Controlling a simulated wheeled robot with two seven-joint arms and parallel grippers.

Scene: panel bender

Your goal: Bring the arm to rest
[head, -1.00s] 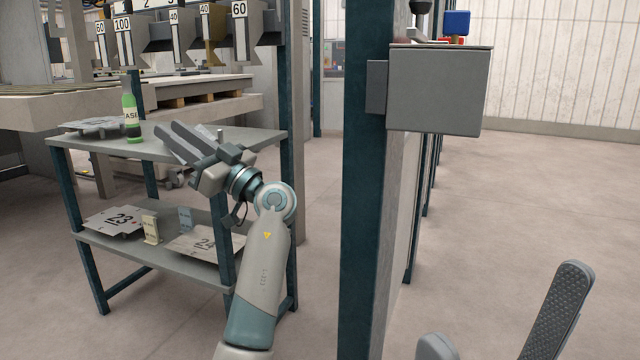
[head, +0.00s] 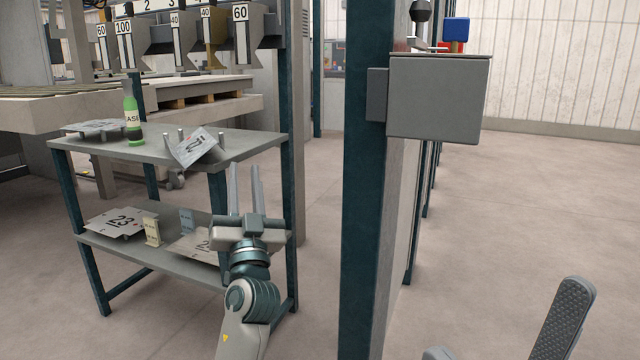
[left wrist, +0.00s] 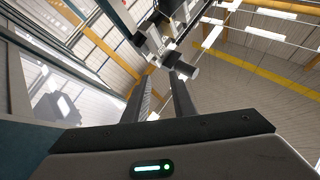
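My left gripper (head: 246,180) is in front of the shelf rack in the head view, with its fingers pointing up. The fingers are apart with nothing between them. The left wrist view also shows the two fingers (left wrist: 160,92) apart and empty, against the ceiling and walls. Part of my right gripper (head: 505,335) shows at the lower right of the head view. Its textured finger pad is exposed and the fingers look apart, with nothing seen between them. The rest of the right arm is out of view.
The rack's top shelf (head: 240,143) bears a green bottle (head: 132,120) and a tilted numbered plate (head: 194,147) by some pegs. The lower shelf holds a plate marked 23 (head: 115,220). A dark post (head: 362,200) with a grey box (head: 438,97) stands right of the left arm.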

